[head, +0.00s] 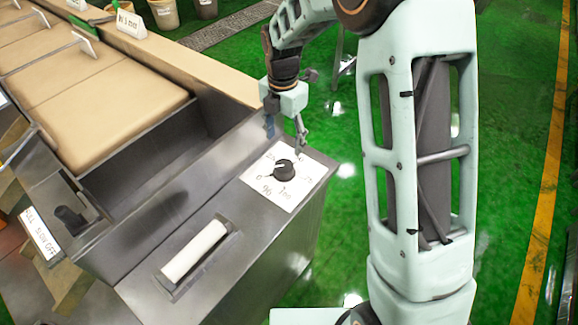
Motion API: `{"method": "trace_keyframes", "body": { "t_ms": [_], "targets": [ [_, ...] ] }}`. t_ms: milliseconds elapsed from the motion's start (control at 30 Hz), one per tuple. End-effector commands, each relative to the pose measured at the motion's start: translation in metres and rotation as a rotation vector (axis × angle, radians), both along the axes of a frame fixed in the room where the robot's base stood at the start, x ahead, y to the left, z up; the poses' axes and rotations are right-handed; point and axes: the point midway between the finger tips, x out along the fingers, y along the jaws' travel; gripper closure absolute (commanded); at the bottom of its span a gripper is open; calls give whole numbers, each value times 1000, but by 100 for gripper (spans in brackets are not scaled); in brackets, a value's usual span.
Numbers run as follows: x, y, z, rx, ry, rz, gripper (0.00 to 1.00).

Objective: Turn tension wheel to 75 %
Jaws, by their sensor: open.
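A small round black knob (284,171) sits on a white square dial plate (264,188) on top of the grey metal housing. It is the only dial-like control in view, and I take it as the tension wheel. The plate has dark markings around the knob, too small to read surely. A pale pointer mark shows on the knob, but its exact setting cannot be told. My gripper (285,128) is open and empty, pointing down. It appears just above and beyond the knob, apart from it, with one finger on each side.
A white bar (195,250) lies in a recess left of the dial. A dark lever (70,218) stands by a sign (41,236) reading "FULL SLOW OFF". A tan padded belt (100,85) fills the upper left. Green floor (330,215) is open right of the housing.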

Motion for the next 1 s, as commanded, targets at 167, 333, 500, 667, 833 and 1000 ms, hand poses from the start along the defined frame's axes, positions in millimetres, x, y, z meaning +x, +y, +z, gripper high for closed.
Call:
{"method": "trace_keyframes", "body": {
  "t_ms": [167,333,500,667,833,1000],
  "targets": [
    [-4,5,-2,5,35,87,41],
    [-5,5,-22,3,39,91,41],
    [-5,4,-55,2,39,90,41],
    [-5,5,-84,3,37,90,41],
    [-4,5,-101,4,35,89,41],
    [-3,5,-108,4,32,87,41]
  ]
}}
